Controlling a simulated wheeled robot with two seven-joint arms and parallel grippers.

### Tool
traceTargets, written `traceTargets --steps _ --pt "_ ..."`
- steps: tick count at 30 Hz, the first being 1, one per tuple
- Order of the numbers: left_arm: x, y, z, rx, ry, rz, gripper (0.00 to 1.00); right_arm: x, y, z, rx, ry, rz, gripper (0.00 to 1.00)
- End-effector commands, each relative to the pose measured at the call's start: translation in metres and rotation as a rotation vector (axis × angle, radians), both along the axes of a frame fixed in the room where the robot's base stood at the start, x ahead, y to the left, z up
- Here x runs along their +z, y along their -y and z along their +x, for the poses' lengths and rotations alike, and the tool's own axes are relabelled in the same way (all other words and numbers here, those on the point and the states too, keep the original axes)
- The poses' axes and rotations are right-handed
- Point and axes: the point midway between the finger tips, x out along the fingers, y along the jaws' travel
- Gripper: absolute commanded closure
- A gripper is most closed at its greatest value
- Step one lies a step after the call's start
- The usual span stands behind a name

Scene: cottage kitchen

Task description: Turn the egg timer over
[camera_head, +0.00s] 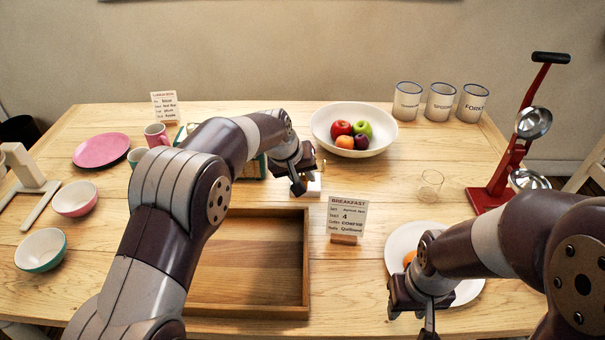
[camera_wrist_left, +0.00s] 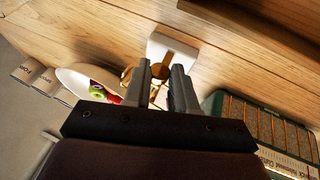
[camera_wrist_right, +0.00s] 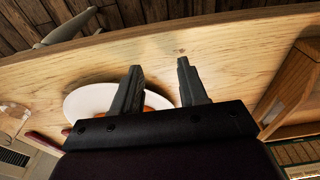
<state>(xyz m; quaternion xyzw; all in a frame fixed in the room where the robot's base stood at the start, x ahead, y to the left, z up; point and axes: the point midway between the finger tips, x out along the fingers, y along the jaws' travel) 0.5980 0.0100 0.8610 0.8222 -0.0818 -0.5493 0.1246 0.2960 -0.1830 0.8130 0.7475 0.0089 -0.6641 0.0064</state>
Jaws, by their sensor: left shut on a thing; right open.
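My left gripper (camera_head: 299,185) is over the table behind the wooden tray. In the left wrist view its fingers (camera_wrist_left: 164,75) are close together around a small brown and brass-coloured thing (camera_wrist_left: 161,71), which appears to be the egg timer. Most of it is hidden by the fingers, so its way up cannot be told. A white block (camera_wrist_left: 174,46) lies just beyond the fingertips; it shows in the head view (camera_head: 314,184) beside the gripper. My right gripper (camera_wrist_right: 161,82) is open and empty near the white plate (camera_head: 466,291) at the front right.
The wooden tray (camera_head: 304,262) stands front centre, with the breakfast card (camera_head: 346,217) to its right. A fruit bowl (camera_head: 382,143) is behind the left gripper. A small glass (camera_head: 430,184) and a red stand (camera_head: 492,194) with ladles are at right. Bowls (camera_head: 40,252) stand at left.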

Motion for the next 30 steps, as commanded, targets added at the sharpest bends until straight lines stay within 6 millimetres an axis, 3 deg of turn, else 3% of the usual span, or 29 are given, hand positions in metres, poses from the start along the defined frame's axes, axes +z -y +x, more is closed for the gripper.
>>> traceTargets --steps 9,15,30 --pt "0.011 0.003 0.0 -0.004 -0.001 0.115 1.0 0.048 0.0 0.0 0.0 0.0 0.0 0.57" --pt "0.007 0.007 0.0 -0.004 -0.001 0.263 1.0 0.074 0.0 0.0 0.0 0.0 0.0 0.57" --pt "0.001 0.013 0.001 -0.001 0.003 0.56 1.0 0.075 0.0 0.0 0.0 0.0 0.0 0.57"
